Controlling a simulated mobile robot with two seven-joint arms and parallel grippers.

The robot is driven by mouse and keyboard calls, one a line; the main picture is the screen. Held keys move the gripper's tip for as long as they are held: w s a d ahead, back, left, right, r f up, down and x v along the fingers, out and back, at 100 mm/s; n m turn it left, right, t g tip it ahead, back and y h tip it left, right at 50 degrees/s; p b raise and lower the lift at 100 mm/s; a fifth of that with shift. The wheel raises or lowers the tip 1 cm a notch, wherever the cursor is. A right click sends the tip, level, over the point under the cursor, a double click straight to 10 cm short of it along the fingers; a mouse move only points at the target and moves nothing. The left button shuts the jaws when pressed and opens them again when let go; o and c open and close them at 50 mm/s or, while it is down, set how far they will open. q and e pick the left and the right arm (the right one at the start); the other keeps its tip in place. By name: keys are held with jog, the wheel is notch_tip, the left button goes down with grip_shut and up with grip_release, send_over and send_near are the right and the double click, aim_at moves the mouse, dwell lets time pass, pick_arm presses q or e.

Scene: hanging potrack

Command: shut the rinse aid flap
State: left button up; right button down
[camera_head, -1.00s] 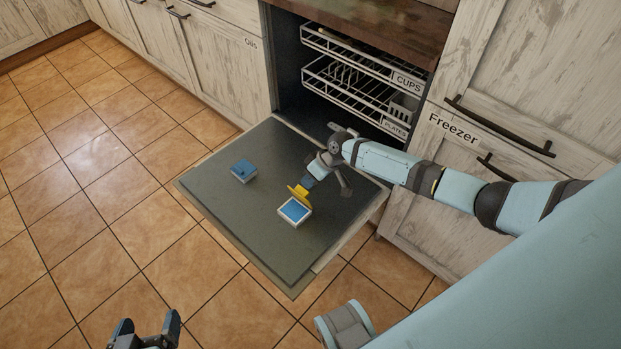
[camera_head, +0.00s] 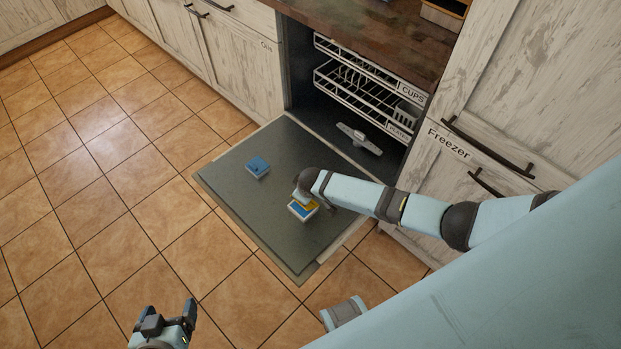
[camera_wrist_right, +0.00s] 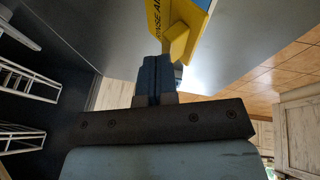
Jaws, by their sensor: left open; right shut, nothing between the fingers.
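The yellow rinse aid flap (camera_head: 310,206) is on the small white-rimmed blue compartment (camera_head: 298,213) on the open dishwasher door. It looks tilted, with some of the blue still uncovered. In the right wrist view the flap (camera_wrist_right: 180,22) is close up, with part of its "RINSE AID" lettering showing. My right gripper (camera_wrist_right: 155,65) is shut and empty, its fingertips right by the flap; I cannot tell whether they touch. In the head view its fingers are mostly hidden by the wrist. My left gripper (camera_head: 172,322) is open and empty, low above the floor tiles.
The dishwasher door (camera_head: 240,205) lies open and flat. A second blue compartment (camera_head: 257,166) is on it, left of the flap. A grey spray arm (camera_head: 358,138) and wire racks (camera_head: 350,80) are inside. The freezer cabinet (camera_head: 480,130) stands to the right.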

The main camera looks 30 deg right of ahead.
jog(key=a+h, duration=0.1)
jog(key=a+f+h, duration=0.1)
jog(key=shift+s+a+f+n+t+h, duration=0.1)
jog(key=shift+s+a+n+t+h, duration=0.05)
jog(key=shift+s+n+t+h, duration=0.2)
jog(key=shift+s+a+f+t, duration=0.2)
jog(key=shift+a+f+t, duration=0.05)
jog(key=shift+a+f, duration=0.25)
pick_arm(q)
jog(key=shift+r, duration=0.15)
pick_arm(e)
jog(key=shift+d, duration=0.1)
